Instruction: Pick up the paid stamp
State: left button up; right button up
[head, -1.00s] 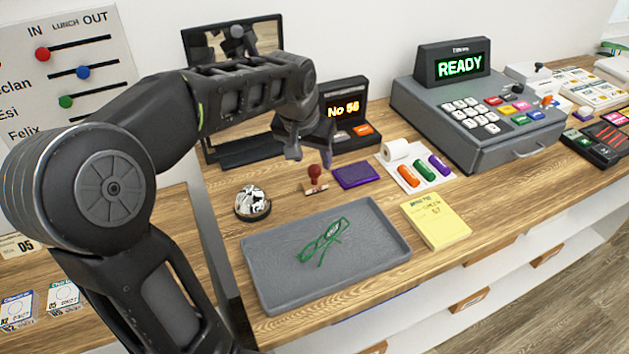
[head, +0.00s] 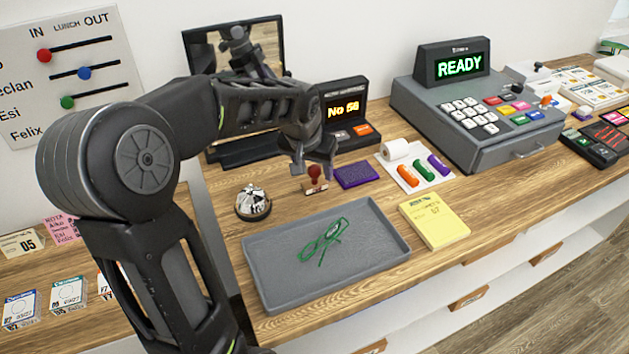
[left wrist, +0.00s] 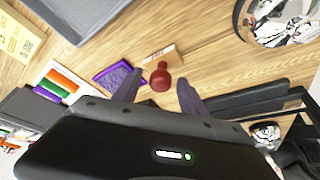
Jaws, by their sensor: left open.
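The paid stamp (head: 314,180) has a dark red knob handle on a pale wooden block and stands on the wooden counter. It also shows in the left wrist view (left wrist: 161,77), between and beyond the two fingertips. My left gripper (head: 316,171) points down right at the stamp in the head view, its fingers partly in front of it. In the left wrist view the fingers (left wrist: 159,88) are apart with nothing held between them. I cannot tell the exact height gap to the knob. My right gripper is not in view.
A purple ink pad (head: 359,174) lies just right of the stamp. A silver bell (head: 253,203) is to its left. A grey tray (head: 270,285) with green glasses (head: 323,239) lies in front. The number display (head: 345,110) and cash register (head: 470,120) stand behind and right.

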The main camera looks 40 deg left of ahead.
aim_at(314, 166)
pick_arm(q)
jog(key=shift+c, duration=0.4)
grip_shut()
jog(key=shift+r, duration=0.15)
notch_tip(314, 166, up, 10)
jog(key=shift+f, duration=0.1)
dwell(0.5)
dwell(0.4)
